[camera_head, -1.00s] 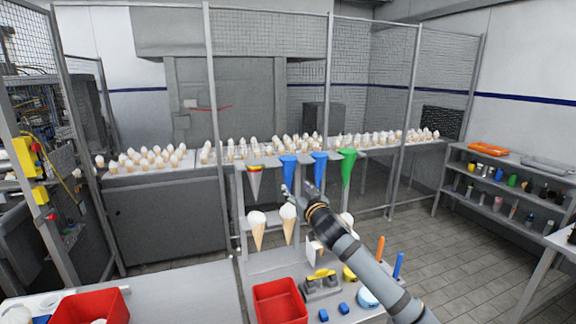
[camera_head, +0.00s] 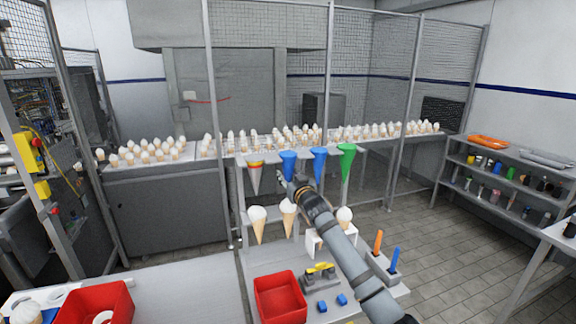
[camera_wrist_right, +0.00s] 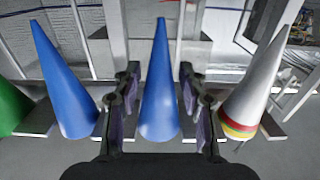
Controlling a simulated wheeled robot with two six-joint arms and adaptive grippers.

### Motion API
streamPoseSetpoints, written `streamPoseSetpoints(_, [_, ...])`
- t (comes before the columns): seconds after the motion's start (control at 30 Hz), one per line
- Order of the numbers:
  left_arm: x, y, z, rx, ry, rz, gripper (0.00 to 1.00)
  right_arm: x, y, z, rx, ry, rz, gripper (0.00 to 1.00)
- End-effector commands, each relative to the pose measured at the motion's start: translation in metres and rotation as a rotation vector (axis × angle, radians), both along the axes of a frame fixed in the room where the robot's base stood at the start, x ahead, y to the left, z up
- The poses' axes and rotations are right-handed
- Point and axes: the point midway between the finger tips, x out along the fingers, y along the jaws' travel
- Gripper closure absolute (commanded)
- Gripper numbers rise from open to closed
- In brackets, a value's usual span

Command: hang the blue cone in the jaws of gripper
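Two blue cones hang point down side by side in the rack (camera_head: 268,160). The left blue cone (camera_head: 288,163) is beside a grey cone with coloured bands (camera_head: 255,178); the right blue cone (camera_head: 319,165) is beside a green cone (camera_head: 346,165). My right gripper (camera_head: 291,181) is at the left blue cone, just below its wide top. In the right wrist view this blue cone (camera_wrist_right: 160,95) stands between the two open fingers, with a gap visible on each side. The other blue cone (camera_wrist_right: 60,90) is left of the fingers there. My left gripper is not in view.
A red bin (camera_head: 280,296), small blue blocks and orange and blue upright handles (camera_head: 378,241) are on the front table. The grey and second blue cones stand close on either side of my fingers.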

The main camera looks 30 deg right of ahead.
Motion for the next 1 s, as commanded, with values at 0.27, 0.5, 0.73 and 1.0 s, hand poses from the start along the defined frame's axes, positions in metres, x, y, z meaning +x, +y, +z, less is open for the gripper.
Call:
streamPoseSetpoints(0.27, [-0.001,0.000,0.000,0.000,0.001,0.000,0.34,0.000,0.000,0.000,0.000,0.000,0.000,0.93])
streamPoseSetpoints(0.5, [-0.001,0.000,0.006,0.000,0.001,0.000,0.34,0.000,0.000,0.007,0.000,0.000,0.000,0.93])
streamPoseSetpoints(0.73, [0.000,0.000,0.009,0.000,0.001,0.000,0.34,0.000,0.000,0.010,0.000,0.000,0.000,0.93])
streamPoseSetpoints(1.0, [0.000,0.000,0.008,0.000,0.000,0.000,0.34,-0.003,0.000,0.009,-0.002,0.000,-0.001,0.93])
